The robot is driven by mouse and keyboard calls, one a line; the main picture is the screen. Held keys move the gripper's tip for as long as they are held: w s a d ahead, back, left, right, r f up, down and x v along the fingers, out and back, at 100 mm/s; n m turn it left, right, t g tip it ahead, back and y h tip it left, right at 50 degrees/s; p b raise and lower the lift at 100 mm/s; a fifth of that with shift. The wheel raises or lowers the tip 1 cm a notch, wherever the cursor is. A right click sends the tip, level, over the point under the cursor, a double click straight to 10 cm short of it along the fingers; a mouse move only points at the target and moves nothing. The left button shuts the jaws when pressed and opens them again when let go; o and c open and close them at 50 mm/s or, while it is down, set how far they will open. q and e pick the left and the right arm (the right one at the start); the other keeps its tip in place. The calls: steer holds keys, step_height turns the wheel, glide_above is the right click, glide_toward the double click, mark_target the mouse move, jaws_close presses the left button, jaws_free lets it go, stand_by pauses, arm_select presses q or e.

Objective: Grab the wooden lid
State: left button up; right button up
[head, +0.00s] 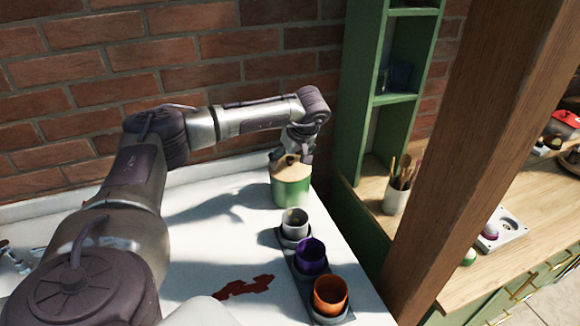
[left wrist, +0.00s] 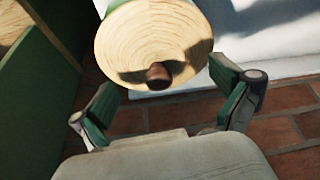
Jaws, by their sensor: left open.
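My right gripper is not in view.
A grey tray (head: 294,263) stands in front of the canister with a white cup (head: 295,224), a purple cup (head: 310,255) and an orange cup (head: 330,294). A red-brown stain (head: 245,287) marks the table (head: 205,262). A brick wall (head: 150,70) is behind; a green shelf (head: 382,100) stands right.

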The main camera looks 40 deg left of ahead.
arm_select(q)
steer(key=c, duration=1.1)
steer(key=shift+s+d, duration=0.1)
steer(key=shift+s, duration=0.05)
jaws_close()
steer(key=shift+f, duration=0.1)
